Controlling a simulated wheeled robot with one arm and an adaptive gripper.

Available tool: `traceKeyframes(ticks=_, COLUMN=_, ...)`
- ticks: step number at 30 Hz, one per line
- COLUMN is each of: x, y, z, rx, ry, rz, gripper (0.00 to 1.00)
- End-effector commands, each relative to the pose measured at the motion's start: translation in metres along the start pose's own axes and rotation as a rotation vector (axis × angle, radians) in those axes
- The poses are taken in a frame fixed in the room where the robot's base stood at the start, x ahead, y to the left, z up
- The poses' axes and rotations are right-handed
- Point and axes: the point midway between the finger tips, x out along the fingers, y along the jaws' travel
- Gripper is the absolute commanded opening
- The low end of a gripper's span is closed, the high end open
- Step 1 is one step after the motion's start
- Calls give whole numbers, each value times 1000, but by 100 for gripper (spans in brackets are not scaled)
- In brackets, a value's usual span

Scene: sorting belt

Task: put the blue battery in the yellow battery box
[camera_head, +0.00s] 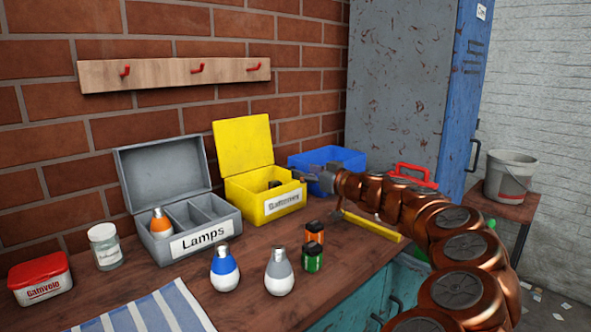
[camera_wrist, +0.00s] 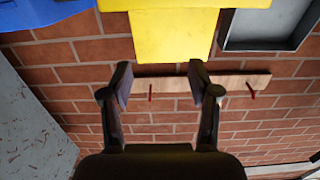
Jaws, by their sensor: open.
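The yellow battery box (camera_head: 245,205) stands open on the bench against the brick wall, its lid raised and a blurred label on its front. A small dark item (camera_head: 274,184) shows inside it; I cannot tell if it is the blue battery. No battery that is clearly blue shows elsewhere. My gripper (camera_head: 302,175) is at the right rim of the yellow box, pointing left. In the wrist view its fingers (camera_wrist: 160,85) are spread with nothing between them, and the yellow lid (camera_wrist: 172,35) shows beyond them.
An orange battery (camera_head: 314,232) and a green battery (camera_head: 312,260) stand in front of the yellow box. Two bulbs (camera_head: 225,270) (camera_head: 279,272) stand nearby. The grey lamp box (camera_head: 155,245) is left, a blue bin (camera_head: 345,158) behind right. A red toolbox handle (camera_head: 412,170) is close to my arm.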

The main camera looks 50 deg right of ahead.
Motion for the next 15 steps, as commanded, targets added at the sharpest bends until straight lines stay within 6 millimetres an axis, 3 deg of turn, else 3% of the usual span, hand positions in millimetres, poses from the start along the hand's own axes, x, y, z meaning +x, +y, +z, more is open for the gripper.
traceKeyframes(ticks=6, x=-24, y=0, z=0, rx=2, ry=2, rz=0, gripper=61)
traceKeyframes(ticks=15, x=-29, y=-1, z=0, rx=0, ry=0, rz=-2, gripper=61)
